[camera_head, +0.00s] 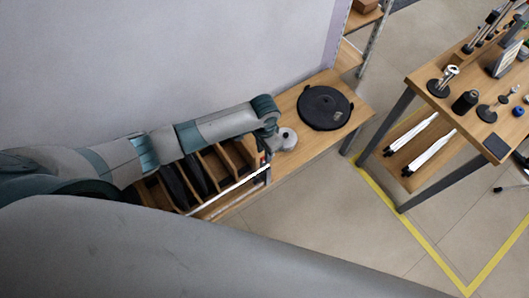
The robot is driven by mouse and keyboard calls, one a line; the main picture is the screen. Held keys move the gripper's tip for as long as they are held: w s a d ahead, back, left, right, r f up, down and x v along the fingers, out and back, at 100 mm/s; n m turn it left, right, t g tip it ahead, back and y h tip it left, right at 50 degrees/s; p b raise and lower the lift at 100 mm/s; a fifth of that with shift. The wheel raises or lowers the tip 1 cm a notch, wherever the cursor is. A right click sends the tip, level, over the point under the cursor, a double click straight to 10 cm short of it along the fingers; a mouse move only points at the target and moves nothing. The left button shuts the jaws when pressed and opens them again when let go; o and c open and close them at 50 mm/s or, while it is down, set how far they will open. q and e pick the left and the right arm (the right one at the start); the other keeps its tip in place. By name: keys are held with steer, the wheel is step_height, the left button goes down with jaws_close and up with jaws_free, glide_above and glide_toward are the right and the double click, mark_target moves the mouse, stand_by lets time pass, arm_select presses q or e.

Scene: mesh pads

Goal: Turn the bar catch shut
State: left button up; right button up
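A wooden rack (240,156) with upright dividers stands on the low wooden bench, and dark pads (194,172) are in its slots. A long pale bar (229,189) runs slantwise along the rack's front side. A small dark part with a bit of red (264,160) is at the bar's right end; I cannot tell whether it is the catch or part of my gripper. My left arm reaches over the rack from the left. My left gripper (267,148) points down at the rack's right end, close to the bar's end. Its fingers are too small and hidden to read. My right gripper is out of view.
A white round piece (287,138) sits just right of my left gripper. A black round disc (325,107) lies farther right on the bench (355,108). A second table (430,92) with tools stands at right. Open floor lies between them. A wall is behind the bench.

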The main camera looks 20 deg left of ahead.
arm_select(q)
steer(key=shift+f, duration=1.05)
steer(key=shift+c, duration=0.3)
jaws_close()
